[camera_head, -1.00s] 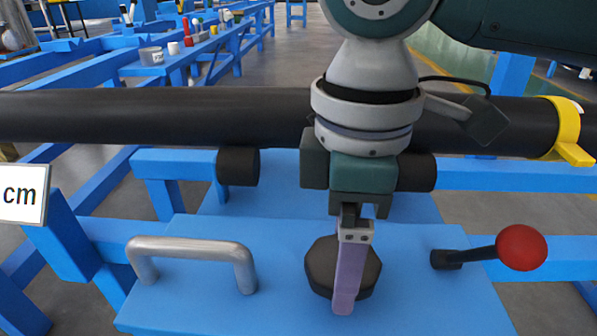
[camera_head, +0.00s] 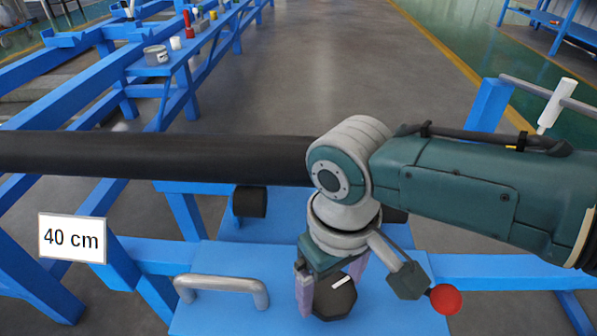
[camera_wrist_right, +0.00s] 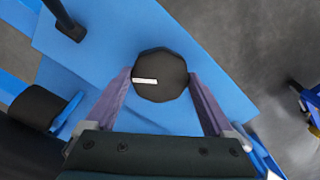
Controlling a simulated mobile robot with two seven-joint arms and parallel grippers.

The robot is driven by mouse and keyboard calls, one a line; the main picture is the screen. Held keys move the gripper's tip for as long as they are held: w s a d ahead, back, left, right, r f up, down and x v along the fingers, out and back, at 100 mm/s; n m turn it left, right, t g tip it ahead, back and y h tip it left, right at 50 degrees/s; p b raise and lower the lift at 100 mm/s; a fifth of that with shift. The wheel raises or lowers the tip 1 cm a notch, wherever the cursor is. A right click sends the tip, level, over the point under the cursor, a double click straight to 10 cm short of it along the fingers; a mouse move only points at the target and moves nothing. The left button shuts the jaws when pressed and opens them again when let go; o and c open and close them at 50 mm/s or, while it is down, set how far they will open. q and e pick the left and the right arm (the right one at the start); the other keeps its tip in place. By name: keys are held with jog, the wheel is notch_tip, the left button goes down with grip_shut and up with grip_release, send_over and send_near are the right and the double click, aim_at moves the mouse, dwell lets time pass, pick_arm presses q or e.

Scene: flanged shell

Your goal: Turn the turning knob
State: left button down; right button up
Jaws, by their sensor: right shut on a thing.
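The turning knob (camera_head: 330,303) is a dark, many-sided disc on a blue panel (camera_head: 240,318), with a short white mark on its face. My right gripper (camera_head: 333,284) reaches down from above, its purple fingers on opposite sides of the knob. In the right wrist view the knob (camera_wrist_right: 165,88) sits between the two fingers, which are shut on it. The white mark lies on its left half there. The knob's far edge is partly hidden by the gripper in the head view. My left gripper is not in view.
A silver handle (camera_head: 222,280) stands left of the knob. A red ball-ended lever (camera_head: 445,299) is close to the right, beside my wrist. A long black pipe (camera_head: 150,155) runs behind. A "40 cm" sign (camera_head: 71,239) is at left.

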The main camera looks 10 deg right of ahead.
aim_at(331, 289)
jog(key=m+p, duration=0.1)
jog(key=m, duration=0.2)
jog(key=shift+a+r+m+p, duration=0.1)
jog(key=shift+r+m+p, duration=0.05)
jog(key=shift+m+p, duration=0.6)
jog(key=shift+m, duration=1.25)
jog(key=o, duration=1.1)
jog(key=shift+w, duration=0.1)
notch_tip(331, 289, up, 10)
jog(key=p, duration=0.7)
